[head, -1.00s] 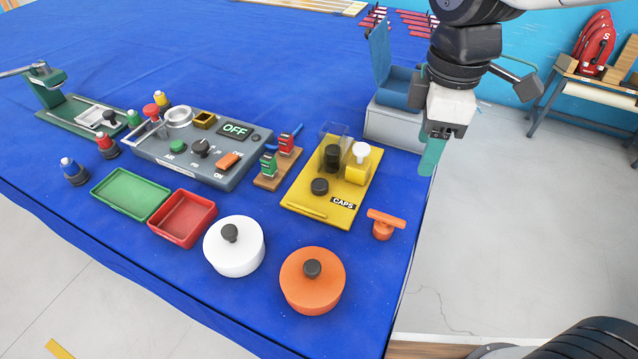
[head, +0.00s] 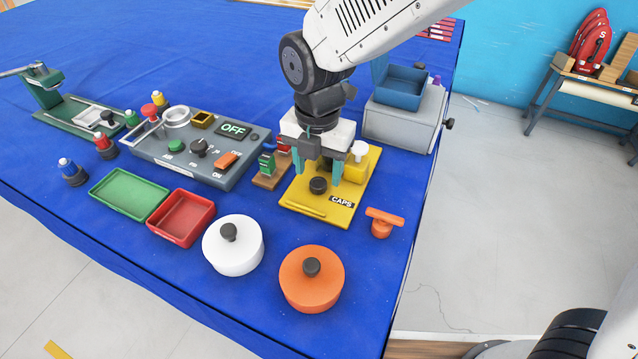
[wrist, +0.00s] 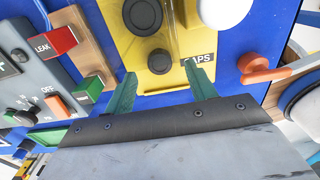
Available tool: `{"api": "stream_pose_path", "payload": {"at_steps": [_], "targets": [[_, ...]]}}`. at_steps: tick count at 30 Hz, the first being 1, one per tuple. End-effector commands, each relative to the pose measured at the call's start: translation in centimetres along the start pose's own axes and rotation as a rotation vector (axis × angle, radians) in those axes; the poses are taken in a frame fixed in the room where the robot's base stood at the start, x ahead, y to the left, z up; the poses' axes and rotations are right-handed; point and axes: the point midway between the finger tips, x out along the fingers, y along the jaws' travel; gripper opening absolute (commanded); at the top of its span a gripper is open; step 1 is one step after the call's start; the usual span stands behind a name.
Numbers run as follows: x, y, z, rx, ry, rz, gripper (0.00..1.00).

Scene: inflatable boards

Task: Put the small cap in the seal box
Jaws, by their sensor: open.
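My gripper (head: 321,176) is open above the yellow board (head: 309,211) labelled CAPS, its two teal fingers pointing down. A black round cap (head: 317,185) lies on that board, just beyond the fingertips in the wrist view (wrist: 160,61); it is not gripped.
An orange T-shaped handle (head: 382,222) stands right of the board. White (head: 232,256) and orange (head: 311,291) round containers with black knobs are in front. Red and green blocks (head: 270,170) stand close left of the gripper, beside the grey control panel (head: 190,167).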

Motion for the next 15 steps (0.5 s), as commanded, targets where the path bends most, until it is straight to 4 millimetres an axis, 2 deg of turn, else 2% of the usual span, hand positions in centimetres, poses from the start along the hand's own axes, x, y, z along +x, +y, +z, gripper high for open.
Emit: {"api": "stream_pose_path", "payload": {"at_steps": [3,6,13,14,15], "targets": [[1.9,0.0,-0.1,0.0,0.002,-0.003,0.56],[2.6,0.0,-0.1,0.001,0.001,-0.001,0.56],[2.8,0.0,-0.1,0.001,0.0,0.0,0.56],[2.8,0.0,-0.1,0.001,0.0,0.0,0.53],[2.8,0.0,-0.1,0.001,0.0,0.0,0.42]]}}
